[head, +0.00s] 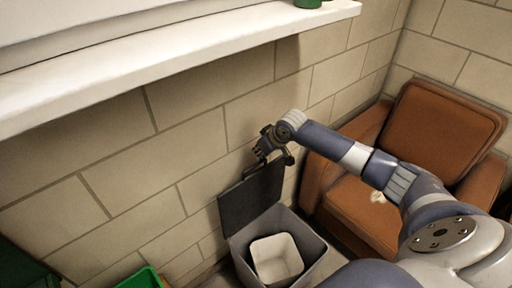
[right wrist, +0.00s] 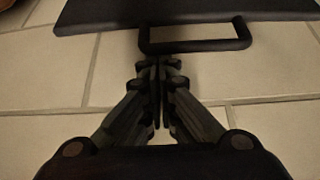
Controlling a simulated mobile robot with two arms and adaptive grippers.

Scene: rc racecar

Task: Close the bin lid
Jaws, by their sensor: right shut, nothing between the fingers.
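The grey bin (head: 315,240) stands on the floor by the wall, with a white inner bucket (head: 276,259) inside. Its dark lid (head: 250,201) is open, standing up against the wall side. The lid also shows in the right wrist view (right wrist: 190,10), with its dark loop handle (right wrist: 195,47). My right gripper (head: 263,158) is at the top edge of the raised lid. In the right wrist view my right gripper (right wrist: 158,65) has its fingers together, empty, close to the handle; whether they touch it I cannot tell. My left gripper is not in view.
A brown leather armchair (head: 347,201) stands right of the bin. A white ledge (head: 150,62) runs along the block wall above, with a green object (head: 307,3) on it. A green container (head: 140,279) is at the lower left.

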